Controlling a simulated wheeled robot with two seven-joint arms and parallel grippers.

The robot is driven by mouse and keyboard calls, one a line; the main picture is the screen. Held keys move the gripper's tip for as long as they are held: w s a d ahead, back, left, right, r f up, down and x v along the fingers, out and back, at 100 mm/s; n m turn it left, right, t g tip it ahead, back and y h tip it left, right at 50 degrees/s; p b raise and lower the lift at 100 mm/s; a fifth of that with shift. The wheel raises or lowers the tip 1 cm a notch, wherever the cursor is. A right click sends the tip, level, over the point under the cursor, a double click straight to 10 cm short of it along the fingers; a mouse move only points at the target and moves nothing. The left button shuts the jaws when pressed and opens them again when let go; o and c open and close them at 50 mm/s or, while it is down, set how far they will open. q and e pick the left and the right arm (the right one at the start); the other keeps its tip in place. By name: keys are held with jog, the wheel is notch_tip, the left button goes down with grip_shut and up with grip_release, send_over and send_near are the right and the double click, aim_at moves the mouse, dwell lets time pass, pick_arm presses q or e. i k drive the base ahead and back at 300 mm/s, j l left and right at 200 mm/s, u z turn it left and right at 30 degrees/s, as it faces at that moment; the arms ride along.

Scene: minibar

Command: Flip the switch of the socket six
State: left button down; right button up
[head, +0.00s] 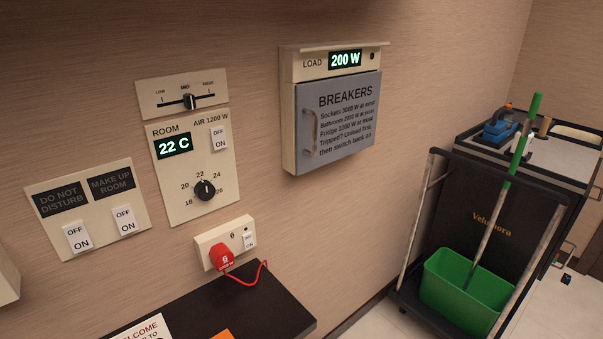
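The socket six (212,243) is a cream wall plate marked 6, low on the wall above a dark shelf. A red plug (221,257) marked 6 sits in its left part, and a red cord runs from it to the right and down. The socket's small white switch (250,240) is at the plate's right end, with OFF above and ON below. I cannot tell clearly which way it is tipped. Neither of my grippers shows in the head view.
The dark shelf (272,301) holds a welcome card (143,331) and an orange item (222,336). A cleaning cart (480,180) with a green bucket (465,290) stands right.

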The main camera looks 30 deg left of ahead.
aim_at(247, 239)
jog(key=u, duration=1.5)
